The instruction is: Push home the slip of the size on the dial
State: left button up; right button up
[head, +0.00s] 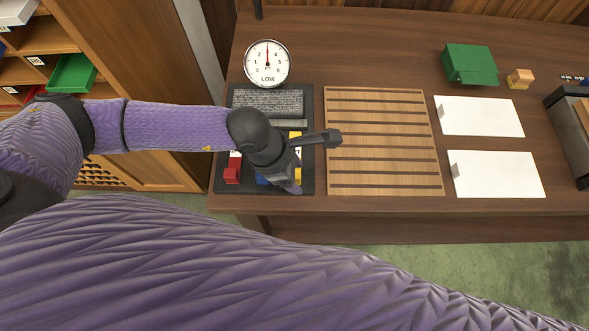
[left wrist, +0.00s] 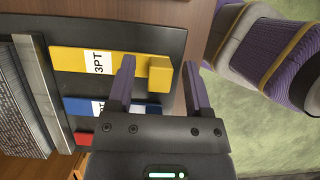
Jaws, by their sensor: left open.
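The dial (head: 267,63) stands at the back of the desk, marked LOW, its needle pointing nearly straight up around 2. A dark tray (head: 221,184) holds a block of type (head: 270,101) and coloured slips: red (head: 232,172), blue (head: 263,181) and yellow (head: 297,146). In the left wrist view the yellow slip (left wrist: 70,60) reads 3PT; the blue slip (left wrist: 78,105) is partly hidden, its label unreadable. My left gripper (head: 291,186) is over the tray's front right. In the left wrist view its open fingers (left wrist: 158,65) stand either side of the yellow end knob (left wrist: 160,75). My right gripper is not visible.
A slatted wooden board (head: 380,190) lies right of the tray. Two white cards (head: 480,117), a green box (head: 470,63) and a small wooden block (head: 520,78) lie farther right. A cabinet with an open green drawer (head: 72,74) stands left.

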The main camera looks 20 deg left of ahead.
pick_arm(q)
grip_shut()
dwell(1.3)
